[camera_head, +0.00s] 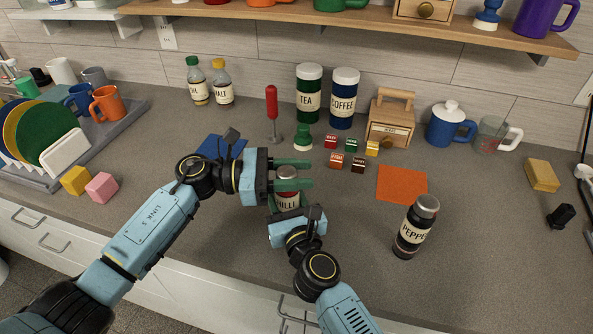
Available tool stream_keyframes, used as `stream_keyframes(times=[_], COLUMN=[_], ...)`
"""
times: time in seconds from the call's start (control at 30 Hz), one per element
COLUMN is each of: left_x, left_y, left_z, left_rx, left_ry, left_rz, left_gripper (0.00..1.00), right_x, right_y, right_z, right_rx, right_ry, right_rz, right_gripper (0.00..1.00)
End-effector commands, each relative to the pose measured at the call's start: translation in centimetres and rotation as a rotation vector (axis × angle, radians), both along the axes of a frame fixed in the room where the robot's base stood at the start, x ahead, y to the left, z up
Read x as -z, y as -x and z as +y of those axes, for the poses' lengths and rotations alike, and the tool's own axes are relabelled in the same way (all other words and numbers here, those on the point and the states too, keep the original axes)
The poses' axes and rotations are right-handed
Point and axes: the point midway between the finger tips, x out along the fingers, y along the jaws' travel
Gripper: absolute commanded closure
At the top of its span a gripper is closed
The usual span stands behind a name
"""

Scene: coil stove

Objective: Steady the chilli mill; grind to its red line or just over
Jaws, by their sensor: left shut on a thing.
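The chilli mill (287,197), with a silver top and a pale label, stands at the front middle of the counter, partly hidden by my grippers. My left gripper (306,173) reaches in from the left, its green fingers shut on the mill near its top. My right gripper (276,203) comes from below, close against the mill's lower front; its fingers are mostly hidden, so its grip is unclear. The red line cannot be made out. The dark pepper mill (411,236) stands apart to the right.
Several small coloured cubes (351,153) lie behind the mill. A red-handled tool (272,108) stands behind it. An orange mat (402,185) lies to the right, a blue mat (221,146) to the left. Counter between the mills is free.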

Motion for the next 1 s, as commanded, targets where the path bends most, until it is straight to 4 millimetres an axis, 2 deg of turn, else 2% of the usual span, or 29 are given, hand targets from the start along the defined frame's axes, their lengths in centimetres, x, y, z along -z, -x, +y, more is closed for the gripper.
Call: stream_keyframes(times=[0.4, 0.43, 0.6, 0.87, 1.0], left_x=[0.1, 0.1, 0.1, 0.0, 0.1], left_y=[0.1, 0.1, 0.1, 0.1, 0.0], left_z=[0.1, 0.1, 0.0, 0.1, 1.1], left_rx=[0.040, 0.040, 0.040, 0.039, 0.039], left_ry=[-0.001, -0.001, 0.000, 0.000, -0.002], left_rz=[0.000, 0.000, 0.000, 0.000, 0.000], left_gripper=[0.86, 0.62, 0.41, 0.41, 0.41], right_x=[0.0, 0.0, 0.0, 0.0, 0.0], right_y=[0.0, 0.0, 0.0, 0.0, 0.0], right_z=[0.0, 0.0, 0.0, 0.0, 0.0], right_rx=[-0.001, -0.001, -0.001, -0.001, -0.001], right_ry=[0.002, 0.001, 0.001, 0.000, 0.000], right_rz=[-0.001, 0.000, 0.000, 0.000, 0.000], right_gripper=[0.80, 0.80, 0.80, 0.80, 0.80])
